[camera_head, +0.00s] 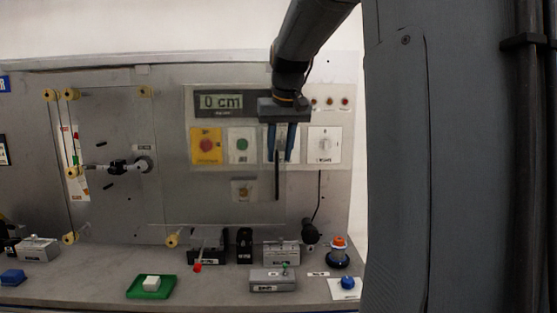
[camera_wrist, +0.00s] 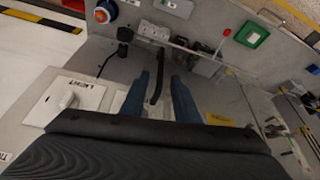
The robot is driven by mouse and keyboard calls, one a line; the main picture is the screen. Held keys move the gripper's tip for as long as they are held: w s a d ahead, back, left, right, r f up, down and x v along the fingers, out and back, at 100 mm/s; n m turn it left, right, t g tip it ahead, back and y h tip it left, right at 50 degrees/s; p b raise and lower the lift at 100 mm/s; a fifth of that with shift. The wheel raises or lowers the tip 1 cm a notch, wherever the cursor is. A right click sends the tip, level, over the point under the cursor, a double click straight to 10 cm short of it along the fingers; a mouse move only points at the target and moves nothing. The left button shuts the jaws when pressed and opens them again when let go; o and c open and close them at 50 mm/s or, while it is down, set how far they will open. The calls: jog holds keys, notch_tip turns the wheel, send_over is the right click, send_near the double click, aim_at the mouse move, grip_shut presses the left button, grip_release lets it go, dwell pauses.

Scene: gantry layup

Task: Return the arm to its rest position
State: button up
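My gripper (camera_head: 279,160) hangs in front of the panel's row of switch plates in the head view, pointing down. Its two blue fingers stand apart. In the wrist view my gripper (camera_wrist: 160,76) shows both fingers spread, with a dark rod (camera_wrist: 156,84) visible between them and gaps on either side. The same dark rod (camera_head: 277,182) shows below the fingers in the head view. I cannot tell whether it is fixed to the panel. My arm (camera_head: 305,40) reaches in from the upper right of the head view.
The panel carries a "0 cm" display (camera_head: 220,102), a red button on a yellow plate (camera_head: 206,145), a green button (camera_head: 242,145) and a white knob plate (camera_head: 324,145). On the bench stand a green tray (camera_head: 165,292), grey boxes and an orange-topped device (camera_head: 339,252).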

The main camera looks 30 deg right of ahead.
dwell(0.4)
jog(key=s+a+f+n+g+y, duration=0.1)
jog(key=s+a+f, duration=0.2)
jog(key=a+f, duration=0.45)
jog(key=s+a+f+n+g, duration=0.1)
jog(key=s+a+f, duration=0.35)
jog(key=f, duration=0.55)
jog(key=s+a+f, duration=0.4)
jog(key=s+f, duration=0.2)
jog(key=s+a+f+n+g, duration=0.1)
jog(key=s+a+f, duration=0.3)
jog(key=s+f, duration=0.3)
jog(key=shift+s+a+n, duration=0.2)
jog(key=shift+a+n, duration=0.1)
jog(key=shift+a, duration=0.1)
